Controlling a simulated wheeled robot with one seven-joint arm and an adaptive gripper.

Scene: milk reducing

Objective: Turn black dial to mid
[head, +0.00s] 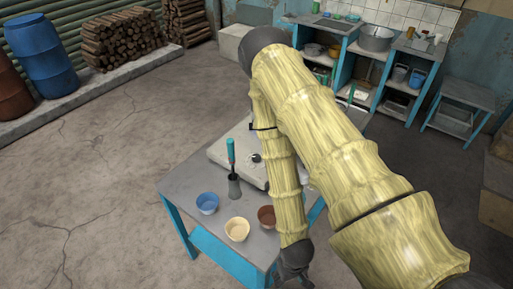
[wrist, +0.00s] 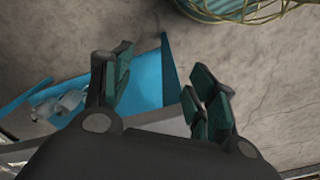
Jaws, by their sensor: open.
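A light, flat stove-like unit (head: 224,151) sits on the grey-topped table, partly hidden behind my arm. A small black dial (head: 256,157) shows on its near side, just left of my arm; its setting is too small to tell. My gripper (head: 293,262) hangs low at the table's front right corner, apart from the dial and nearer the camera. In the wrist view my gripper (wrist: 160,90) has its fingers spread with nothing between them. That view shows the table's blue side panel (wrist: 150,80) and the floor, with no dial.
On the table (head: 180,185) stand a blue bowl (head: 207,203), a cream bowl (head: 237,229), a brown bowl (head: 266,216) and a dark holder (head: 234,188) with a teal-handled tool (head: 231,151). Blue shelving (head: 350,65) stands behind. The floor at left is open.

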